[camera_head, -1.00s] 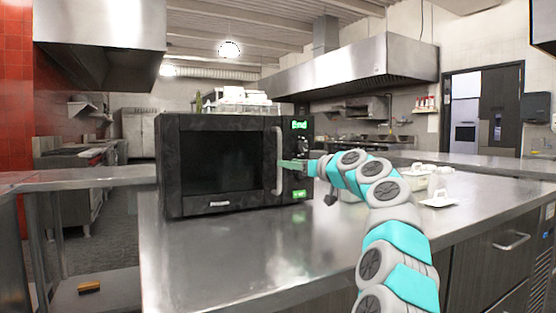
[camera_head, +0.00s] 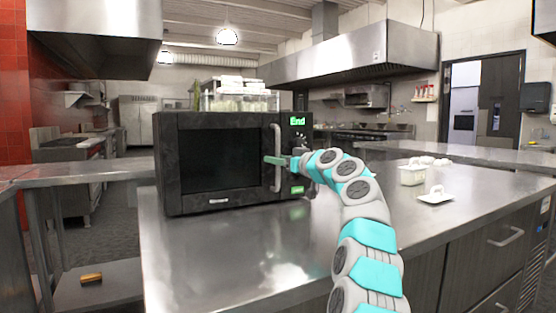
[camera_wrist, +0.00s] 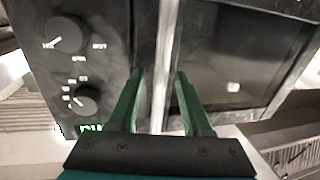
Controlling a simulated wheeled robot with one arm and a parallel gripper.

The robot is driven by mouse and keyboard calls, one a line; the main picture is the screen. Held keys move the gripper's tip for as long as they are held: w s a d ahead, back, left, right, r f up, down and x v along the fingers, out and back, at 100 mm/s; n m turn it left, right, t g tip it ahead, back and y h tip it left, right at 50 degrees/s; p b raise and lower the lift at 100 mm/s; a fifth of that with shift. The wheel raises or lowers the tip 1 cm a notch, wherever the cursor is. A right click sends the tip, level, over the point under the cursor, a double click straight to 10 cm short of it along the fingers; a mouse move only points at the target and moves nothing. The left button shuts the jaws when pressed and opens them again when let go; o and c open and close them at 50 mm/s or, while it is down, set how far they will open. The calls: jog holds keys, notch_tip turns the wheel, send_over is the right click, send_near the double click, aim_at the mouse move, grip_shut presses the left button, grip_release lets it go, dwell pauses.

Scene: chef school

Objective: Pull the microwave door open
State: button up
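The black microwave (camera_head: 165,165) stands on the steel counter, its door (camera_head: 218,158) shut. A vertical metal handle (camera_head: 278,130) runs down the right edge of the door, beside the control panel with green "End" text. My gripper (camera_head: 269,160) is at the middle of the handle, coming from the right. In the wrist view, my gripper (camera_wrist: 160,74) has its two green fingers apart, one on each side of the handle (camera_wrist: 167,40). Gaps seem to show between the fingers and the handle; whether either finger touches it is hard to tell.
Clear containers (camera_head: 238,100) stand on or behind the microwave. White lidded dishes (camera_head: 412,175) and a small white lid (camera_head: 435,195) are on the counter (camera_head: 235,255) to the right. The counter in front of the microwave is clear.

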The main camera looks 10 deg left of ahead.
grip_shut()
dwell(1.2)
